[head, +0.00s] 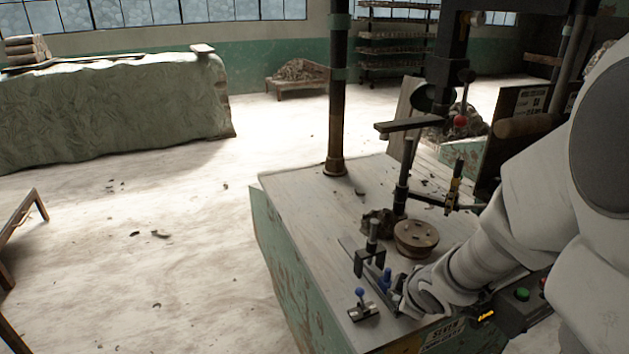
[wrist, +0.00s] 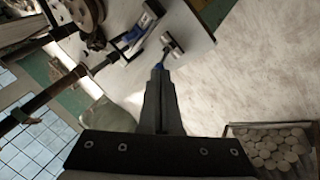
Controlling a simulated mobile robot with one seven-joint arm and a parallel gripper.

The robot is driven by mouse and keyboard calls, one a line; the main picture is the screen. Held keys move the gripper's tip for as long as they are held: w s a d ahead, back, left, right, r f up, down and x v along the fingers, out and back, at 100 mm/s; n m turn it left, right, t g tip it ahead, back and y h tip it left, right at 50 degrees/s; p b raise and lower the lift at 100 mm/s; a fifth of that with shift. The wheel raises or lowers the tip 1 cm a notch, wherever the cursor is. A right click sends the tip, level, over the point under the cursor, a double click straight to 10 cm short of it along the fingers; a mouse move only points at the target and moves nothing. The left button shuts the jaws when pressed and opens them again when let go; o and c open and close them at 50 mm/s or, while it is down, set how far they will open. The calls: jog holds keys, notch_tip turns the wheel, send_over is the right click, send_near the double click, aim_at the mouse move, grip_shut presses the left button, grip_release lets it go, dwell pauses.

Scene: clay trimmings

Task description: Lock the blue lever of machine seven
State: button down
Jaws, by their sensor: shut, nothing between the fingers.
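Machine seven is the green-sided bench, and its "SEVEN" label (head: 443,334) shows on the front in the head view. A small lever with a blue ball knob (head: 359,292) stands upright on a metal plate (head: 363,311) at the left front corner of the top. In the wrist view my gripper (wrist: 158,76) is shut and empty. Its fingertips are at or just short of a blue knob (wrist: 157,66), with the plate (wrist: 173,45) beyond; I cannot tell whether they touch. In the head view my arm's end is low, right of the lever, and the fingers are hard to make out.
Another blue part (head: 386,277) stands beside a dark clamp (head: 369,262). A round brown disc (head: 416,238) and a vertical post (head: 402,180) are behind. A green button (head: 522,294) is on the front right.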

jog(key=shift+s+a+f+n+g+y+p, duration=0.15)
jog(key=shift+a+f+n+y+p, duration=0.3)
jog(key=shift+a+f+y, duration=0.45)
jog(key=shift+w+a+f+n+g+y+p, duration=0.15)
jog(key=shift+a+f+n+y+p, duration=0.35)
jog(key=shift+a+f, duration=0.55)
jog(key=shift+s+d+f, duration=0.1)
jog(key=b, duration=0.3)
send_near(362, 297)
jog(key=a+f, duration=0.3)
jog(key=f, duration=0.2)
jog(key=shift+w+r, duration=0.2)
jog(key=shift+w, duration=0.7)
jog(key=shift+d+r+p, duration=0.15)
jog(key=shift+p, duration=0.5)
